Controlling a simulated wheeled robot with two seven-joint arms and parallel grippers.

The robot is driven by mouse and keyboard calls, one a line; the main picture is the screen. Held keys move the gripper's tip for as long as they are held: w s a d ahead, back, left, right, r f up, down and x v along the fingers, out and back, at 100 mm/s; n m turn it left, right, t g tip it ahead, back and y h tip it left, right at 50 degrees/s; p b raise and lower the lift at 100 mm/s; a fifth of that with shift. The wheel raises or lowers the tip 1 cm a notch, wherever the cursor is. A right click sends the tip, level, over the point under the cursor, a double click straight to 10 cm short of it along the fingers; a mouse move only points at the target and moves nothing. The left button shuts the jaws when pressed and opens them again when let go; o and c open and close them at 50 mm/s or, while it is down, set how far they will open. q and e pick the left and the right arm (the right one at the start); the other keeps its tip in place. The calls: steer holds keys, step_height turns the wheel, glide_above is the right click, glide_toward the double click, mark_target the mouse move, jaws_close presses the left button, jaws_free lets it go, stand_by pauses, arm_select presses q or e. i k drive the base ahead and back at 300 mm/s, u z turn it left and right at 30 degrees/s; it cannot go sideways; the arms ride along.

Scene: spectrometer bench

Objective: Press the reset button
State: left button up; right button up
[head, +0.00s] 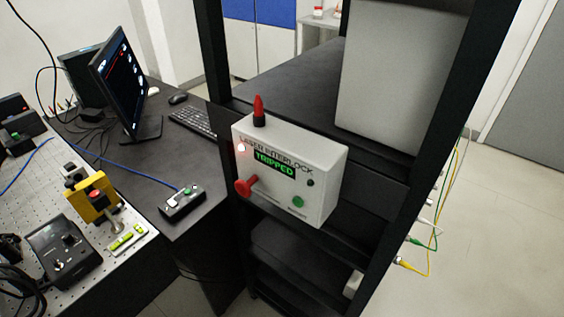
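A white interlock box (325,205) is fixed to the front of the black rack and reads "LASER INTERLOCK". Its dark display (274,165) shows "TRIPPED" in green letters. A green round button (298,202) sits low on the right of its face; the small label below it is too small to read. A red mushroom-shaped knob (243,187) sticks out at the lower left. A small black round part (310,182) sits at the right. Neither of my grippers is in view.
A red-tipped black beacon (259,110) stands on top of the box. The black rack (385,190) surrounds it, with cables (430,240) at the right. Left are a dark desk (190,150), a small control box with a green button (182,203) and an optical table (120,262).

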mark_target(297, 202)
steer(key=z, duration=1.7)
steer(key=k, duration=0.75)
steer(key=u, duration=1.6)
